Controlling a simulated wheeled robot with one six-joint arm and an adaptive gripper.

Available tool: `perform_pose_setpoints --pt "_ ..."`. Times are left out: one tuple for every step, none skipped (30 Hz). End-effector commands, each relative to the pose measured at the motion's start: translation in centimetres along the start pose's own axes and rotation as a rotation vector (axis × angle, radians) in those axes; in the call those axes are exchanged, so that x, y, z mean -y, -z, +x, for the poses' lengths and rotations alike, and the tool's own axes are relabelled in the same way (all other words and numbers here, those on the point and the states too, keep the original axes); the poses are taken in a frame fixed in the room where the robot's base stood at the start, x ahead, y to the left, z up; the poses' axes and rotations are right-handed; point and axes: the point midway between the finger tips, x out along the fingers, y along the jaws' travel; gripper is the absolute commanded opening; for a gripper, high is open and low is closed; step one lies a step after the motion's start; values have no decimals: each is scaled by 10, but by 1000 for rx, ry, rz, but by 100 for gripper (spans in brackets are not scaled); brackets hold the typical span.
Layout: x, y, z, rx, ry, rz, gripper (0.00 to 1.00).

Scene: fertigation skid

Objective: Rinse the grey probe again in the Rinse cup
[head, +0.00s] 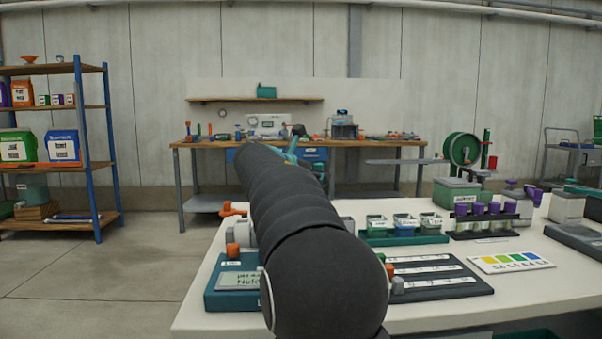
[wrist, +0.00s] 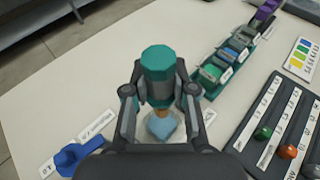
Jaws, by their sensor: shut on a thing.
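In the wrist view, my gripper (wrist: 160,98) is shut on a teal, many-sided body (wrist: 158,62) with a narrow brownish lower part. I cannot make out a grey probe by its colour. Below the held thing, a pale, clear round cup (wrist: 148,133) surrounds something blue. The lower end overlaps this cup in the picture, and I cannot tell whether it is inside or above it. No readable label marks it as the Rinse cup. In the head view, my arm hides the gripper's jaws and the cup.
A green rack (head: 403,240) of small labelled tubs stands right of my arm. A dark slotted board (head: 452,284) with coloured knobs lies nearer. A teal meter box (head: 222,299) sits at left front. A blue holder (wrist: 82,155) is left of the cup. White tabletop (wrist: 50,90) is clear at left.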

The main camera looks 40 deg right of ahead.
Motion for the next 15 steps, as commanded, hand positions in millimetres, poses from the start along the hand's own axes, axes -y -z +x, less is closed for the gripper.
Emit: perform_pose_setpoints --pt "0 0 0 1 0 1 0" --pt "0 0 0 1 -1 1 0" --pt "0 2 0 1 -1 1 0" --pt "0 2 0 1 -1 0 0" --pt "0 4 0 1 -2 0 0" --pt "-1 5 1 1 -2 0 0" --pt "-1 7 1 1 -2 0 0" --pt "-1 8 2 1 -2 0 0" --pt "-1 10 2 1 -2 0 0" --pt "-1 12 3 1 -2 0 0" --pt "-1 14 4 1 -2 0 0" --pt "-1 17 4 1 -2 0 0" --pt "-1 19 5 1 -2 0 0" --pt "-1 21 6 1 -2 0 0" --pt "-1 24 7 1 -1 0 0"
